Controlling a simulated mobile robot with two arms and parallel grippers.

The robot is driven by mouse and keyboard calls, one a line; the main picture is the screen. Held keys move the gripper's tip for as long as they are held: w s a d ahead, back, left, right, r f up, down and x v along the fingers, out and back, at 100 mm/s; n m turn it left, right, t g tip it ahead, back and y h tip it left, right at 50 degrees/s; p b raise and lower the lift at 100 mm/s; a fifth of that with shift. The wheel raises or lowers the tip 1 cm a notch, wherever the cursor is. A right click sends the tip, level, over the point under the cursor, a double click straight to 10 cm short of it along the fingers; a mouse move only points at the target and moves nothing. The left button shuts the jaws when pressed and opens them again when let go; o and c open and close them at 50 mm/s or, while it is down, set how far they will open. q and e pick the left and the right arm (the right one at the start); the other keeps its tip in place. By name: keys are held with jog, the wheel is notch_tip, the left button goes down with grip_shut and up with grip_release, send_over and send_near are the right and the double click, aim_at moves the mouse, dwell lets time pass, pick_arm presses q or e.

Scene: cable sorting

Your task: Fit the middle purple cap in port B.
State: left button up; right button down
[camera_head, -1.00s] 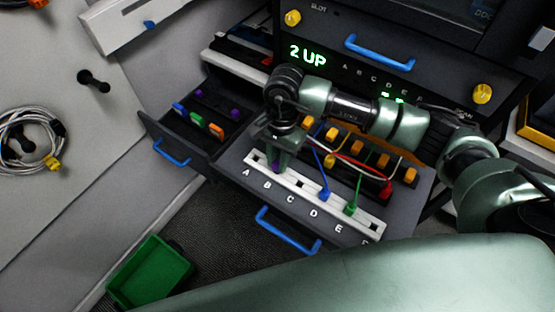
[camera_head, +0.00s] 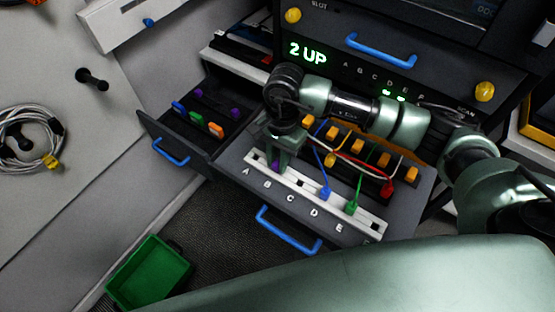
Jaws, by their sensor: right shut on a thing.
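My right gripper (camera_head: 278,163) is above the white port strip (camera_head: 312,190) on the pulled-out panel. It is shut on a purple cap (camera_head: 277,167), which shows as a small patch of purple between the fingers. The cap is at port B, above the letter B (camera_head: 267,184). The fingers hide most of it, so I cannot tell if it is seated in the port or just above it. Two other purple caps (camera_head: 199,92) (camera_head: 235,113) lie in the open drawer on the left. My left gripper is not in view.
A blue plug (camera_head: 325,193) and a green plug (camera_head: 351,208) sit in ports D and E, with cables running back. A red plug (camera_head: 387,189) lies behind them. The drawer (camera_head: 190,140) also holds blue, green and orange caps. A green bin (camera_head: 150,272) stands at lower left.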

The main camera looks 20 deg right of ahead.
jog(key=shift+f+b, duration=0.2)
jog(key=shift+b, duration=0.1)
dwell(0.4)
jog(key=c, duration=1.2)
grip_release()
jog(key=o, duration=0.5)
jog(key=shift+r, duration=0.15)
jog(key=shift+r+p, duration=1.45)
jog(key=shift+r, duration=1.9)
